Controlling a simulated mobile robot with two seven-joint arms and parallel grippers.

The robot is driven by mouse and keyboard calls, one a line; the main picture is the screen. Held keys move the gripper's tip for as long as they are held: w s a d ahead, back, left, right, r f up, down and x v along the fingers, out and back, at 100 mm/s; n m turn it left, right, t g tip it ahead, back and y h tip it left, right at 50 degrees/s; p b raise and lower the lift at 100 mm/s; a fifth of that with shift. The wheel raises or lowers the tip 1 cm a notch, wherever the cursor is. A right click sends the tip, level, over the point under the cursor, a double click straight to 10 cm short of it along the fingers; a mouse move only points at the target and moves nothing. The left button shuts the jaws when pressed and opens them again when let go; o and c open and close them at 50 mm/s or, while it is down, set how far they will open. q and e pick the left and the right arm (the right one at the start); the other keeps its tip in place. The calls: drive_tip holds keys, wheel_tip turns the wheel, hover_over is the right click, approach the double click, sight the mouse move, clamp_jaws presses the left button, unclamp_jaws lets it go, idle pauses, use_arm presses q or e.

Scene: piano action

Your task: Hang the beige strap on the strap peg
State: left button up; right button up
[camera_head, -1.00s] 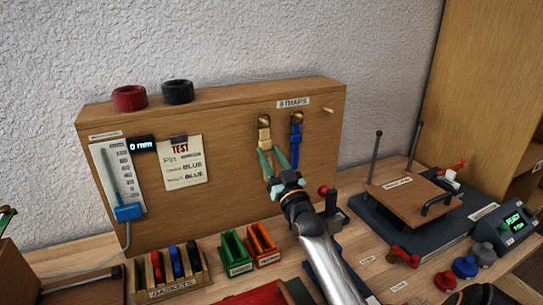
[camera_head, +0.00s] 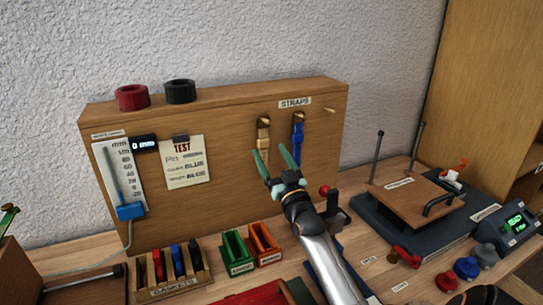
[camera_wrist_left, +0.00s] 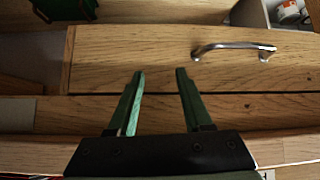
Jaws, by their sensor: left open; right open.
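The beige strap (camera_head: 264,134) hangs upright on the front of the wooden board, at a peg (camera_head: 264,121) below the STRAPS label (camera_head: 295,102). Its lower part is partly hidden behind my right gripper's fingers. My right gripper (camera_head: 269,149) is open and points at the board, its green fingertips around the level of the strap's lower part. I cannot tell whether a finger touches the strap. My left gripper (camera_wrist_left: 159,73) is open and empty in the left wrist view, above a wooden drawer front.
A blue strap (camera_head: 298,140) hangs just right of the beige one. A bare peg (camera_head: 327,110) sticks out farther right. Below the board are the gaskets rack (camera_head: 172,291), a green bin (camera_head: 235,255) and an orange bin (camera_head: 263,245). A drawer handle (camera_wrist_left: 233,48) shows in the left wrist view.

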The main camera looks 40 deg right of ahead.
drive_tip(key=shift+s+f, duration=0.1)
drive_tip(key=shift+s+a+f, duration=0.15)
drive_tip(key=shift+s, duration=0.05)
drive_tip(key=b+v, duration=0.1)
drive_tip(key=v, duration=1)
drive_tip(key=shift+s+a+b, duration=0.15)
drive_tip(key=shift+s+b, duration=0.25)
